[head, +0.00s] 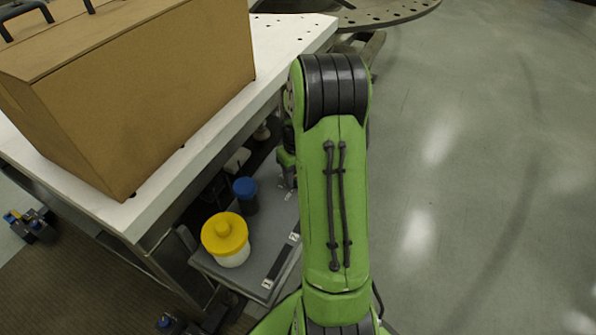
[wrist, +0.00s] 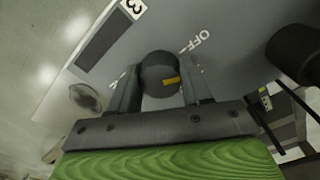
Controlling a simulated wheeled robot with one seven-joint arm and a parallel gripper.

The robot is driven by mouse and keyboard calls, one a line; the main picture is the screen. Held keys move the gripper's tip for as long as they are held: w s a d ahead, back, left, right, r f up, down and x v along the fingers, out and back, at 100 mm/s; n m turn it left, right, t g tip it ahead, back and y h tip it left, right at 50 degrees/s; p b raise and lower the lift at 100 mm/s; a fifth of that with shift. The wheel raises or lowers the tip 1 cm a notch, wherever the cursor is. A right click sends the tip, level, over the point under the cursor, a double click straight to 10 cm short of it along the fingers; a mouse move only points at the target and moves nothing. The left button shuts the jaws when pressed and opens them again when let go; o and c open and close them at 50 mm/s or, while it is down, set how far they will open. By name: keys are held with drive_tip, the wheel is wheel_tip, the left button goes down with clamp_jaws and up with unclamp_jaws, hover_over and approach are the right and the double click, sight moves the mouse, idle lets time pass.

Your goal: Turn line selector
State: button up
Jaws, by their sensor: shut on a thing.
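The line selector is a dark round knob (wrist: 158,70) with a yellow pointer mark, on a grey panel (wrist: 230,25). The yellow mark sits on the knob's lower right side. A white OFF label is printed on the panel above and to the right of the knob. My gripper (wrist: 160,88) has one finger on each side of the knob and is shut on it. Another label beside the left finger is mostly hidden. In the head view my green arm hides the knob and the gripper's fingers.
A large brown box (head: 140,95) sits on the white table (head: 290,40). A dark cylinder (wrist: 296,52) is right of the gripper. Floor at right is clear.

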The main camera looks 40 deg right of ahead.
drive_tip(key=shift+a+m+p, duration=0.1)
drive_tip(key=shift+m+p, duration=0.45)
drive_tip(key=shift+m, duration=1.65)
drive_tip(key=o, duration=1.1)
drive_tip(key=shift+c, duration=0.2)
wheel_tip(320, 180, up, 16)
drive_tip(key=p, duration=0.5)
drive_tip(key=shift+f, duration=0.15)
